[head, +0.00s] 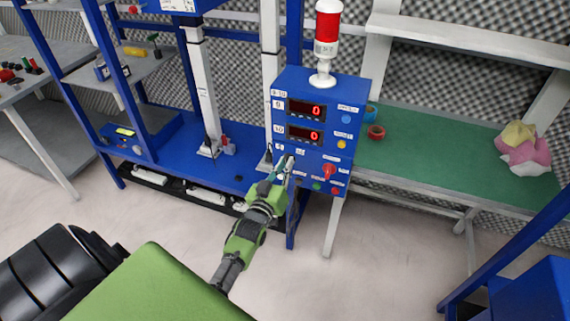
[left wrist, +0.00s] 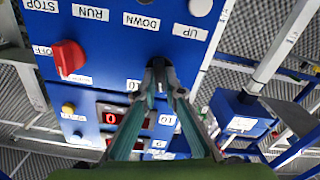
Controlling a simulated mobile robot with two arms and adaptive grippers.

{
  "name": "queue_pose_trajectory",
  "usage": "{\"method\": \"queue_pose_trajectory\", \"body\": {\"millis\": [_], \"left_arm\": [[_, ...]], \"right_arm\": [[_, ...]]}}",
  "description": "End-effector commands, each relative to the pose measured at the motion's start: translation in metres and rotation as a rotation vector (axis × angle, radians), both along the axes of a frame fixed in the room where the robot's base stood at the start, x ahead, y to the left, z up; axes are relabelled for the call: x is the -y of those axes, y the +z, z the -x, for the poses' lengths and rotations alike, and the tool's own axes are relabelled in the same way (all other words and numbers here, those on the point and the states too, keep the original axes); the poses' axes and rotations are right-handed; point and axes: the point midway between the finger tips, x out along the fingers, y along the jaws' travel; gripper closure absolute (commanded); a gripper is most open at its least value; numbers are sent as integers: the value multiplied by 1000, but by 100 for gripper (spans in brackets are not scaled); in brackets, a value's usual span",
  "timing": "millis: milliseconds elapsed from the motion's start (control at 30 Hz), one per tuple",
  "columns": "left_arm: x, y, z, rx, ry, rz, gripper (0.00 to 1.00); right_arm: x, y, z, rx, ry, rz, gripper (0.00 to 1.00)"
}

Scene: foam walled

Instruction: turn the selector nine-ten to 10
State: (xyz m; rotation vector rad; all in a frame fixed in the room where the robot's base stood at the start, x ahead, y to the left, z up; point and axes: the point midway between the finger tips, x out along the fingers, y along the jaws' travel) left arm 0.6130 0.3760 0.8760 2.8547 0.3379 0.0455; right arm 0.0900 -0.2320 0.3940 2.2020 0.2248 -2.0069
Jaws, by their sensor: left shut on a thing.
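The blue control box (head: 318,95) stands at the centre of the head view, with two red displays that each show 0. My left gripper (head: 286,163) is at the lower left of its front face. In the left wrist view its two fingers (left wrist: 161,82) close on a small black selector knob (left wrist: 158,63) on the panel. Labels reading 10 and 9 show near it, upside down in this view. The fingers cover most of the knob, so I cannot tell which way it points. My right gripper is not in view.
A red rotary knob (head: 329,171) sits to the right on the panel, with coloured buttons around it. A red and white beacon (head: 326,40) stands on top. A green bench (head: 430,155) with tape rolls (head: 376,132) is to the right.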

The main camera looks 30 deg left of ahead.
Motion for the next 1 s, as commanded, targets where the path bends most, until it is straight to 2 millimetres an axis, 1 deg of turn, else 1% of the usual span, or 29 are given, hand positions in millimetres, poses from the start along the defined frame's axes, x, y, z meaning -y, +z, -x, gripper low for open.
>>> {"method": "queue_pose_trajectory", "body": {"millis": [200, 600, 800, 1000], "left_arm": [[1, 0, 0, -49, 1, -199, 100], [2, -1, 0, -133, -1, -545, 100], [3, -1, 0, -162, 1, -669, 100], [3, -1, 0, -180, 1, -746, 100]], "right_arm": [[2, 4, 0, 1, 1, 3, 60], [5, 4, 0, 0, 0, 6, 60], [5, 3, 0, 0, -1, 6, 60], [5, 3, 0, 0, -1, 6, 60]]}}
